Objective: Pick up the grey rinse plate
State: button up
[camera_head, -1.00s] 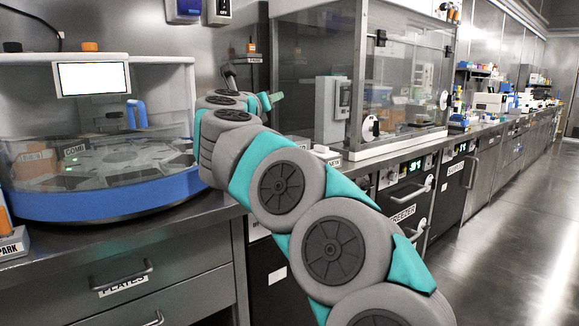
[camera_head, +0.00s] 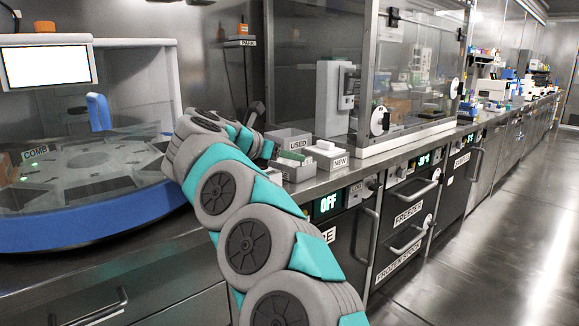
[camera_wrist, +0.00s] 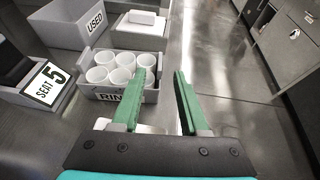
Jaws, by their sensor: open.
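In the wrist view, a grey rinse holder (camera_wrist: 86,93) stands on the steel counter. It holds several white round cups (camera_wrist: 104,67), and its front label reads "RIN", with the rest behind my left finger. My gripper (camera_wrist: 160,76) is open, with two green fingers apart and nothing between them. The left finger overlaps the holder's right front in the picture; I cannot tell whether they touch.
A box marked USED (camera_head: 287,136) and a box marked NEW (camera_head: 334,161) stand behind on the counter. A "SEAT 5" sign (camera_wrist: 46,85) is left of the holder. A blue-rimmed machine (camera_head: 80,226) fills the left. A glass cabinet (camera_head: 422,70) stands beyond. The floor at right is clear.

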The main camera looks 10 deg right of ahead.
aim_at(290, 163)
jog(key=x, duration=0.4)
jog(key=shift+w+d+p, duration=0.2)
jog(key=shift+d+p, duration=0.05)
jog(key=shift+p, duration=0.05)
grip_shut()
dwell(1.1)
